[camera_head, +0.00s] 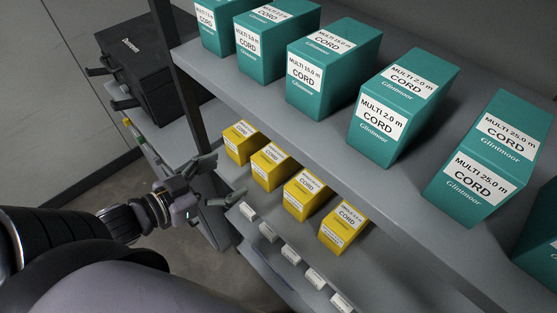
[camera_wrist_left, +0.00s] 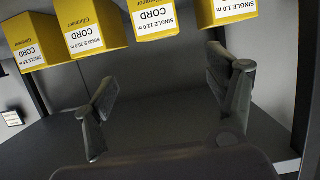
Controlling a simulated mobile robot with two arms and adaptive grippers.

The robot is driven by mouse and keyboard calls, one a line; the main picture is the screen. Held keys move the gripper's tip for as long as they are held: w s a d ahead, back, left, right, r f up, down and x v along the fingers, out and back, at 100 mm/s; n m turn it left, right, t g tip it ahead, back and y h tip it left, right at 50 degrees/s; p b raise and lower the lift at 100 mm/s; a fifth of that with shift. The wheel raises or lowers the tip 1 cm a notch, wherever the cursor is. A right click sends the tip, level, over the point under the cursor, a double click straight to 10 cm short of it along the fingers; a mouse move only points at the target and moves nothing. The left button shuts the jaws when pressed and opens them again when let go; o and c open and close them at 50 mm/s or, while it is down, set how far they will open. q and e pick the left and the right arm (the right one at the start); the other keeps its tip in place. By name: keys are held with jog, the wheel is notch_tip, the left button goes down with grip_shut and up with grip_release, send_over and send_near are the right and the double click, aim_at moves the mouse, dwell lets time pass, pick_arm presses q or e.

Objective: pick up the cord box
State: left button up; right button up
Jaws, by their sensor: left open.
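Several yellow cord boxes with white labels stand in a row on the lower shelf: the far left one (camera_head: 242,142), the second (camera_head: 270,166), the third (camera_head: 306,194) and the right one (camera_head: 343,227). Several larger teal cord boxes, among them a MULTI 2.0 m box (camera_head: 385,120), stand on the upper shelf. My left gripper (camera_head: 220,180) is open and empty, left of the yellow row and apart from it. In the left wrist view, yellow boxes labelled SINGLE 12.0 m (camera_wrist_left: 150,18) and SINGLE 1.0 m (camera_wrist_left: 226,10) appear upside down beyond the open fingers (camera_wrist_left: 163,75). My right gripper is not in view.
The upper shelf (camera_head: 270,105) overhangs the lower one, and a dark post (camera_head: 181,65) stands at its left end. White tags (camera_head: 290,255) line the lower shelf's front. A black case (camera_head: 140,65) sits at the back left. Floor shows left of the shelf.

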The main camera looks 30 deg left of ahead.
aim_at(276, 152)
pick_arm(q)
jog(key=x, duration=1.1)
jog(key=shift+w+f, duration=0.1)
jog(key=shift+w, duration=0.2)
jog(key=shift+p+x, duration=0.85)
jog(key=shift+x, duration=1.1)
jog(key=shift+w+d+f, duration=0.15)
jog(key=shift+w+d, duration=0.15)
jog(key=shift+w, duration=0.25)
jog(key=shift+c, duration=0.5)
jog(key=c, duration=1.1)
jog(key=shift+c, duration=0.8)
